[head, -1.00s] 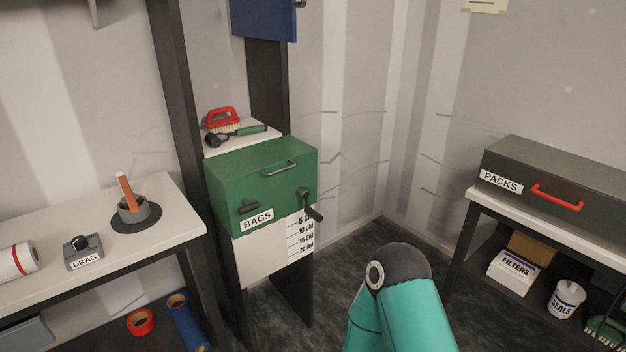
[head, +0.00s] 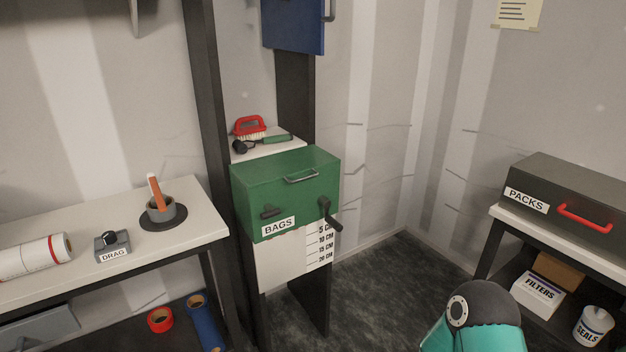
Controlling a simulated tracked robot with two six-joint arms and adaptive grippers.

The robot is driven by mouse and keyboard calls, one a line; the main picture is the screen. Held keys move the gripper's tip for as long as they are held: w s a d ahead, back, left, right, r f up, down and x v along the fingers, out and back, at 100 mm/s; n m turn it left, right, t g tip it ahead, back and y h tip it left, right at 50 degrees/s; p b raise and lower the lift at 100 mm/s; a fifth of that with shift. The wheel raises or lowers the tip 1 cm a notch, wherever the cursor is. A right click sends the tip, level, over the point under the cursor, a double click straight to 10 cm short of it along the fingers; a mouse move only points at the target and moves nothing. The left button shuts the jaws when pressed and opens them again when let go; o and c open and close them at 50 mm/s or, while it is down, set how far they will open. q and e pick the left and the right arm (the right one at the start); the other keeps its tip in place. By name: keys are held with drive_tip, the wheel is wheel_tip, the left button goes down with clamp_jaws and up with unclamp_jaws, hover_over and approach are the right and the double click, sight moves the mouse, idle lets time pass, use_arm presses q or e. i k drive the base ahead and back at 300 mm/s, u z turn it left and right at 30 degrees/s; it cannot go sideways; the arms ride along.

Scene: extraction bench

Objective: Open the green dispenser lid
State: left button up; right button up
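The green dispenser (head: 286,197) labelled BAGS stands on a narrow dark stand in the middle of the head view. Its lid (head: 280,170) is shut, with a grey handle (head: 301,176) on top. A dark knob sits on its front and a crank (head: 329,213) at its front right. A white sheet marked in CM hangs below it. A teal arm link of mine shows at the lower right, well apart from the dispenser. Neither gripper is in view.
A bench (head: 100,215) stands left, and a PACKS box (head: 570,200) on a table right. Floor between is clear.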

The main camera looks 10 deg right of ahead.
sight(253, 173)
drive_tip(key=u, duration=0.05)
drive_tip(key=i, duration=1)
drive_tip(key=z, duration=0.05)
